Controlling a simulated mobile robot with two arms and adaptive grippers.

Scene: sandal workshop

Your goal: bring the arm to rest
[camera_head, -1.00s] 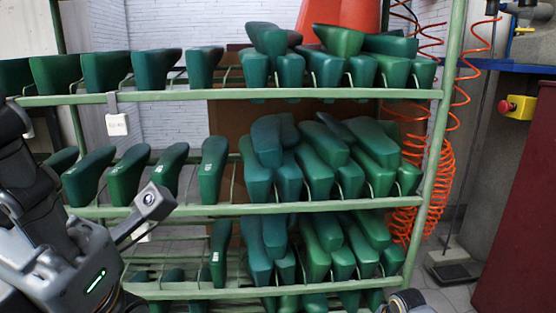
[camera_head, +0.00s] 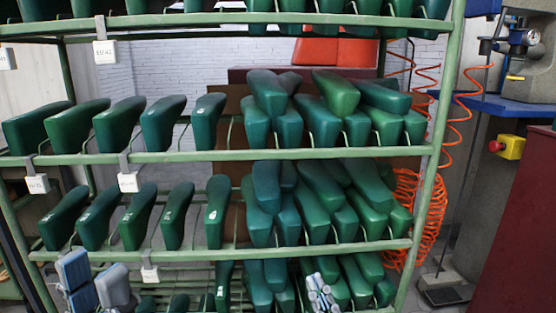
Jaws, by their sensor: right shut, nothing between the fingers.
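My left gripper (camera_head: 96,284) is at the bottom left, in front of the rack's lower shelves. Its two grey padded fingers stand apart with nothing between them. My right gripper (camera_head: 320,293) is at the bottom middle, in front of green shoe lasts. Its light fingers are close together, shut and empty. Only the ends of both grippers show; the arms behind them are out of the picture.
A green metal rack (camera_head: 240,155) full of green shoe lasts (camera_head: 170,123) fills the view. White tags (camera_head: 128,182) hang from its shelves. To the right are a coiled orange hose (camera_head: 412,205), a yellow box with a red button (camera_head: 507,147) and a dark red panel (camera_head: 520,240).

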